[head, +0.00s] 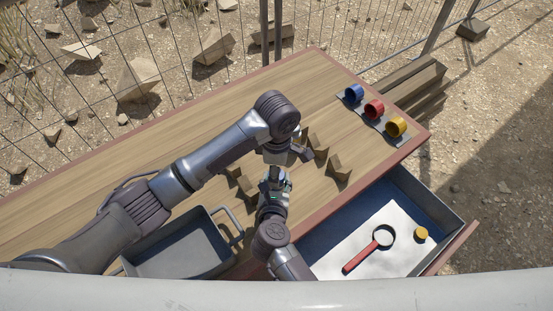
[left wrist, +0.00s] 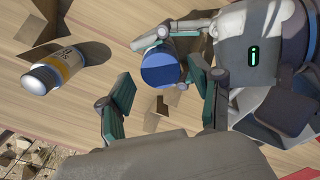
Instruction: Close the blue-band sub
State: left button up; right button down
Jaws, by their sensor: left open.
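A short cylinder with a round blue end (left wrist: 160,68), which I take for the blue-band sub, sits between the fingers of my right gripper (left wrist: 176,56). Its side is mostly hidden and no band can be read. My right gripper (head: 274,184) is over the middle of the table in the head view. My left gripper (head: 290,152) is just beyond it; its open, empty fingers (left wrist: 160,106) are near the blue end, apart from it as far as I can tell. A pale sub with a yellow band (left wrist: 66,70) lies to the left in the left wrist view.
Several wooden blocks (head: 340,169) stand on the table (head: 200,140). Blue (head: 354,93), red (head: 374,109) and yellow (head: 396,127) round pieces stand at the right edge. A grey tray (head: 185,250) is front left. The open drawer (head: 420,203) holds a magnifier (head: 371,248) and a yellow disc (head: 421,233).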

pick_arm(q)
jog(key=shift+f, duration=0.95)
jog(key=c, duration=1.2)
jog(key=m, duration=0.3)
jog(key=o, duration=1.3)
